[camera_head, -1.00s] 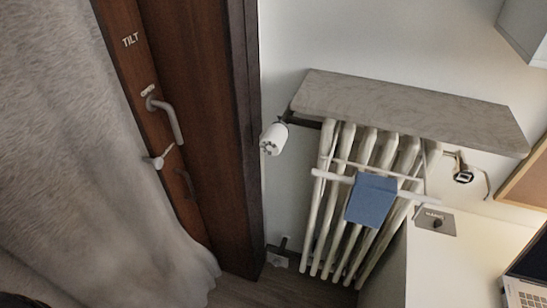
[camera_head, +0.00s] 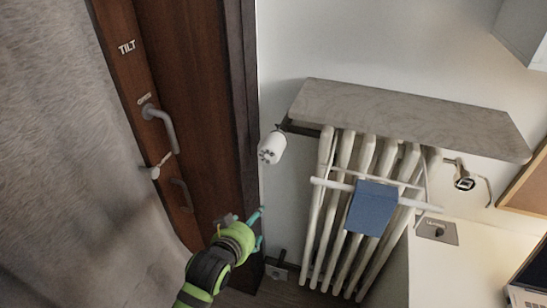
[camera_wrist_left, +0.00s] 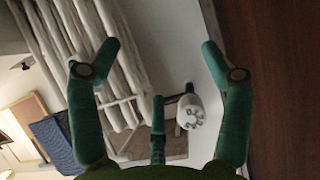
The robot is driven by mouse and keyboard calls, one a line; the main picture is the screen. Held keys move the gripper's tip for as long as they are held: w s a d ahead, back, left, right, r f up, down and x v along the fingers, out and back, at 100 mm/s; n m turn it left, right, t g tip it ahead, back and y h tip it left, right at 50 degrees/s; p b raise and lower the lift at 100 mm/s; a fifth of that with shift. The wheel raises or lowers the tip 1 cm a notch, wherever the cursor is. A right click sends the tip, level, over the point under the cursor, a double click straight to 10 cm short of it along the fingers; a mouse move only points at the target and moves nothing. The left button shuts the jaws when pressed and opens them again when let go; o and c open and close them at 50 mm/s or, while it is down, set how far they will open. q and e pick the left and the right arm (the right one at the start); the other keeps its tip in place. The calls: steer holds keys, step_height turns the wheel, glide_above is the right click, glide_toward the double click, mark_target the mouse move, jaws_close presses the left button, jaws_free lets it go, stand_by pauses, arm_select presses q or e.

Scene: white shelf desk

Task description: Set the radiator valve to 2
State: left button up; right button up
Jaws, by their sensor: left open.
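The white radiator valve knob (camera_head: 271,147) sits at the upper left end of the white radiator (camera_head: 350,215), under the stone-like shelf. Dark marks show on its end face, but I cannot read the setting. The knob also shows in the left wrist view (camera_wrist_left: 190,112), right of the middle finger. My left gripper (camera_head: 259,229) is open and empty, below the knob and apart from it, in front of the brown frame's lower edge. Its teal fingers are spread in the left wrist view (camera_wrist_left: 160,47). My right gripper is not in view.
A brown door frame (camera_head: 200,110) with handles and a grey curtain (camera_head: 60,150) stand on the left. A blue cloth (camera_head: 371,208) hangs on a rail at the radiator. The grey shelf (camera_head: 410,115) juts out above. A white desk (camera_head: 450,270) is at lower right.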

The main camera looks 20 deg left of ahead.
mark_target(268, 157)
arm_select(q)
steer(key=w+r+t, duration=0.2)
steer(key=w+r, duration=0.1)
steer(key=w+r+t, duration=0.2)
steer(key=w+r, duration=0.1)
steer(key=r, duration=0.1)
steer(key=w+r+n+t, duration=0.1)
steer(key=w+r, duration=0.3)
steer(key=shift+d+t, duration=0.3)
steer(key=shift+t, duration=0.1)
steer(key=shift+w+r, duration=0.2)
steer(key=shift+w, duration=0.15)
steer(key=shift+w+d+f+p, duration=0.1)
steer(key=shift+w+p, duration=0.6)
steer(key=shift+w, duration=2.5)
steer(key=c, duration=1.1)
